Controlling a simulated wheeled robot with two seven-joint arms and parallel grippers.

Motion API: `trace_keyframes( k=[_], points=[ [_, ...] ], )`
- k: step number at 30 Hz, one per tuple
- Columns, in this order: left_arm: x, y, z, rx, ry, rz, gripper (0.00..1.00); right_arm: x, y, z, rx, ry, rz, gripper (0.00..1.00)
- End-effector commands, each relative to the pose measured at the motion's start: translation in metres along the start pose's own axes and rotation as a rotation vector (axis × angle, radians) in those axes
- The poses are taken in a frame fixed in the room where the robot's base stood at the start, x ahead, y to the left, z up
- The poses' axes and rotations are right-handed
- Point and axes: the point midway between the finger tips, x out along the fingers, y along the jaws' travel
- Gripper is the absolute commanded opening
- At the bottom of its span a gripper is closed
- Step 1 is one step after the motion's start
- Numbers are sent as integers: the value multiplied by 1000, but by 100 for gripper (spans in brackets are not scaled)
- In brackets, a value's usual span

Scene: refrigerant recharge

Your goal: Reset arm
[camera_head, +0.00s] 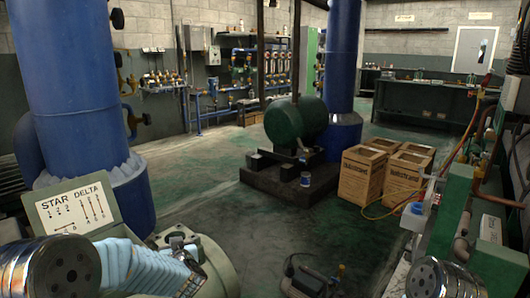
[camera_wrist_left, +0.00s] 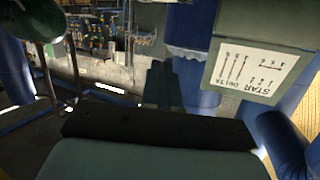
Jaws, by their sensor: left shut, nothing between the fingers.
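My left gripper (camera_wrist_left: 173,84) shows in the left wrist view as two dark fingers side by side, shut and empty. Beyond and to the right of the fingers, an open lid with a white STAR DELTA label (camera_wrist_left: 257,68) appears upside down. In the head view the same label (camera_head: 76,207) is upright at the lower left, beside an open terminal box (camera_head: 180,237). I cannot make out the left fingers in the head view. My right gripper is not in view; only a round metal part of my right arm shows at the lower right.
Blue columns (camera_head: 68,80) stand at left and centre. A green tank (camera_head: 295,122) rests on a dark plinth. Cardboard boxes (camera_head: 362,175) stand right of it. A yellow hose (camera_head: 376,217) runs towards green equipment (camera_head: 450,215) at right. Open floor (camera_head: 240,222) lies in the middle.

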Motion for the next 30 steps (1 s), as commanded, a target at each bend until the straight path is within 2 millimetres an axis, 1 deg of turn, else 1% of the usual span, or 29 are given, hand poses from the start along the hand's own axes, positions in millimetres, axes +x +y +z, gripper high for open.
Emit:
trace_keyframes(
  k=[1,2,3,4,5,6,8,9,11,12,14,15,18,21,24,25,30],
  points=[
    [0,6,31,15,-55,44,0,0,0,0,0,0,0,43],
    [-2,12,51,20,-91,77,0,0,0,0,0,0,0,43],
    [-6,18,81,25,-150,124,0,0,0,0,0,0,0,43],
    [-11,23,104,28,-198,160,0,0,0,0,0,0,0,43],
    [-17,27,130,31,-255,198,0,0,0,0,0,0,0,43],
    [-28,32,164,32,-332,246,0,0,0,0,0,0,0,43],
    [-49,37,212,29,-455,313,0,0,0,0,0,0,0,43],
    [-67,39,244,25,-541,354,0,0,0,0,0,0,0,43],
    [-97,40,287,16,-675,409,0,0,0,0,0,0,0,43],
    [-119,39,313,8,-765,441,0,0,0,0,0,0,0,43],
    [-154,36,346,-3,-895,482,0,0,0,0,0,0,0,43],
    [-177,34,364,-10,-975,506,0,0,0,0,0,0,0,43],
    [-227,27,396,-26,-1144,547,0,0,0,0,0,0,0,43],
    [-262,21,412,-35,-1258,571,0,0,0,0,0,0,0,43],
    [-279,18,418,-39,-1313,582,0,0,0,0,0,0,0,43],
    [-281,18,419,-40,-1321,583,0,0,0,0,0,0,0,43],
    [-282,17,420,-41,-1325,583,0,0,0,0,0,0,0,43]
  ],
)
